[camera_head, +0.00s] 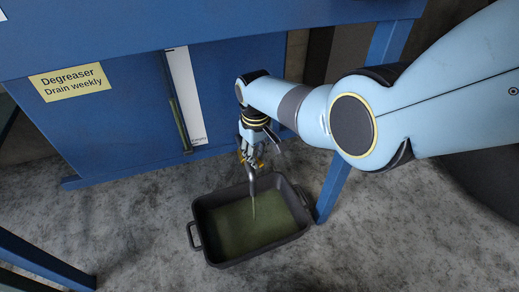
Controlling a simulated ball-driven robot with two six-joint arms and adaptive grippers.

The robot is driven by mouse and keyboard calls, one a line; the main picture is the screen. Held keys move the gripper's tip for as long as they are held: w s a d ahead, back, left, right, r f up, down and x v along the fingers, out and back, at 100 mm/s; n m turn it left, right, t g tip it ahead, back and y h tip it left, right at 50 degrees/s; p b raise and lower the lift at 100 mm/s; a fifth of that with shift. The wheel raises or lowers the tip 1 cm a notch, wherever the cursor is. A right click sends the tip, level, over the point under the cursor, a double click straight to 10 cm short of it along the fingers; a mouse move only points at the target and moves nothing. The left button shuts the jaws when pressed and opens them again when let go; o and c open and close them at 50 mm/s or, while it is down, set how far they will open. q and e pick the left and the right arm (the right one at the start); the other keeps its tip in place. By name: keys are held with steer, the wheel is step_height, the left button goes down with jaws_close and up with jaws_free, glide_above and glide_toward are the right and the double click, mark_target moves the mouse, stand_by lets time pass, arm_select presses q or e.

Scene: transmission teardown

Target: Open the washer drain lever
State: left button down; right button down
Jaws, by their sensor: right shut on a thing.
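The blue parts washer (115,130) fills the back, with a yellow label (70,82) reading "Degreaser Drain weekly". My right gripper (251,158) is in front of its lower panel, shut on what looks like the drain lever; the gripper hides most of the lever and valve. A grey drain spout (252,181) curves down just below the gripper. A thin green stream falls from it into a black drain tray (262,251) on the floor. Green liquid (232,231) covers the tray's bottom. My left gripper is out of view.
A sight gauge (178,118) with a green column and a white scale (187,95) is on the washer's front. A blue leg (334,188) stands close to the tray's right side. Grey floor (135,235) left of the tray is clear.

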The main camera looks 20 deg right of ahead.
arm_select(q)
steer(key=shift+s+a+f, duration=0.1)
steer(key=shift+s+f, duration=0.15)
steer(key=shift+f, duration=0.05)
arm_select(e)
steer(key=shift+s+a+m, duration=0.1)
steer(key=shift+a+m, duration=0.35)
steer(key=shift+m, duration=0.4)
steer(key=shift+a+m, duration=0.4)
steer(key=shift+m, duration=0.45)
steer(key=c, duration=1.3)
jaws_free()
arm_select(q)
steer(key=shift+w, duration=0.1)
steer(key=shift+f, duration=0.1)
arm_select(e)
step_height(320, 180, up, 12)
